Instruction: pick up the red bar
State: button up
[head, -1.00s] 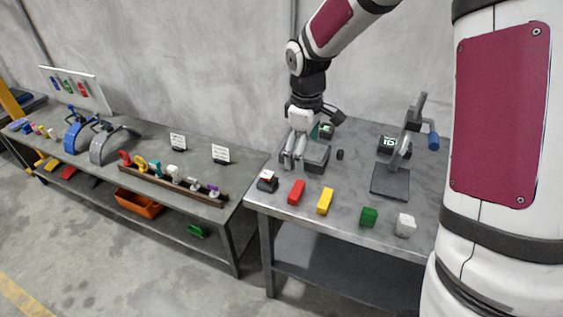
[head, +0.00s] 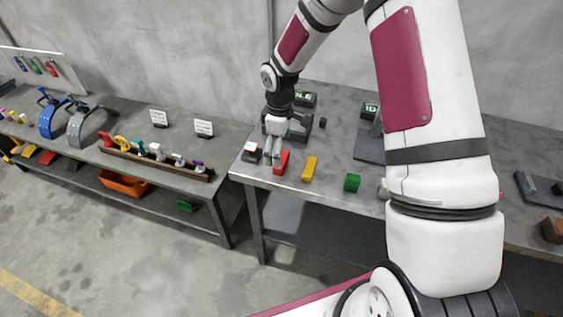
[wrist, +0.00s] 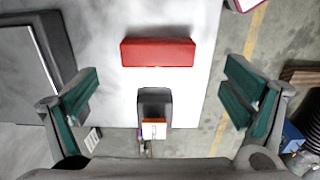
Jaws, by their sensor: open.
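The red bar (head: 281,162) lies on the grey metal table (head: 335,182) near its front left edge. In the wrist view the red bar (wrist: 158,53) lies crosswise, ahead of the fingertips and roughly centred between them.
A small dark block with a white and red top (head: 251,152) stands left of my gripper. A yellow bar (head: 309,169) and a green cube (head: 352,182) lie to the right. Another bench (head: 130,150) with clamps and a tool rack stands at left.

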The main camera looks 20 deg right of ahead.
aim_at(285, 154)
jog(key=shift+d+f+p, duration=0.15)
jog(key=shift+f+p, duration=0.1)
jog(key=shift+f, duration=1)
jog(key=shift+d+f+p, duration=0.1)
jog(key=shift+f+p, duration=0.15)
jog(key=shift+f, duration=1)
jog(key=c, duration=1.8)
